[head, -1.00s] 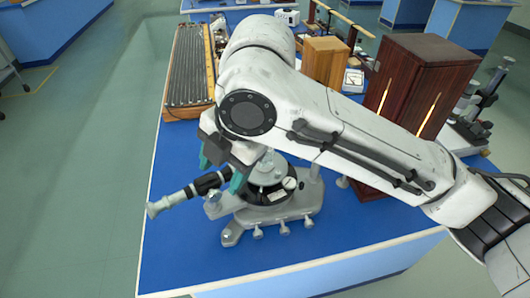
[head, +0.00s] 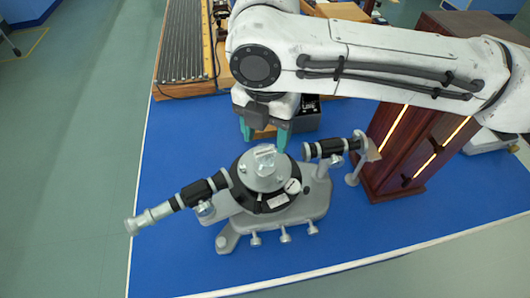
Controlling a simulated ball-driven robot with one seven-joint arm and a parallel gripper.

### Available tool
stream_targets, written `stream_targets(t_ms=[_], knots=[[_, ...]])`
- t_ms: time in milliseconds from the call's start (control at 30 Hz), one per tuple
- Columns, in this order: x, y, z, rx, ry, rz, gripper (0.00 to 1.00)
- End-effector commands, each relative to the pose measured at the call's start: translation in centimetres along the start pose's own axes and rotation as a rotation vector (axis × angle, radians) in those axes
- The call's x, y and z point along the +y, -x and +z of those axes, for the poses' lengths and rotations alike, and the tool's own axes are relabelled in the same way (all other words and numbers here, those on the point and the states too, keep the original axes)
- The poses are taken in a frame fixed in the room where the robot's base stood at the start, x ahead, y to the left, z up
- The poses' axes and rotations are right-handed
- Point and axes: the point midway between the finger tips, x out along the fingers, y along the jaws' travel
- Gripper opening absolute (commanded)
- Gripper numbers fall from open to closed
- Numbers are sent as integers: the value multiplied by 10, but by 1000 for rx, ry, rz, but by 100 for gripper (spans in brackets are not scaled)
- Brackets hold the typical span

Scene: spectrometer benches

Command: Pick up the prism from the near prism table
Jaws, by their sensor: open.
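A spectrometer with a grey base (head: 315,205) stands on the blue bench top. Its round prism table (head: 262,180) is at the centre, over a black disc. A small pale, clear block on top of it looks like the prism (head: 264,152); its exact shape is hard to make out. My gripper (head: 265,136) points down with its teal fingertips apart and nothing seen between them. In the picture it is just above and behind the prism, apart from it; its exact height is unclear.
The telescope tube (head: 180,200) sticks out left and another tube (head: 332,147) points right. A dark wooden cabinet with glowing slits (head: 408,150) stands close on the right. A dark grey box (head: 306,118) is behind my gripper. The bench is clear front left (head: 170,255).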

Motion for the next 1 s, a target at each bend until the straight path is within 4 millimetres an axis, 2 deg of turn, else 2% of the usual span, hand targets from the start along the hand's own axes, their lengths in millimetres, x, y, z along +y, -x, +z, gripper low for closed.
stream_targets(t_ms=[100, 300, 600, 900, 1000], knots=[[0, -14, 0, 1, -1, 0, 59], [1, -28, 0, -1, 0, 0, 59], [2, -67, -2, 0, 0, 0, 59], [2, -72, -2, -1, 0, 1, 59], [2, -72, -2, 0, 0, 1, 50]])
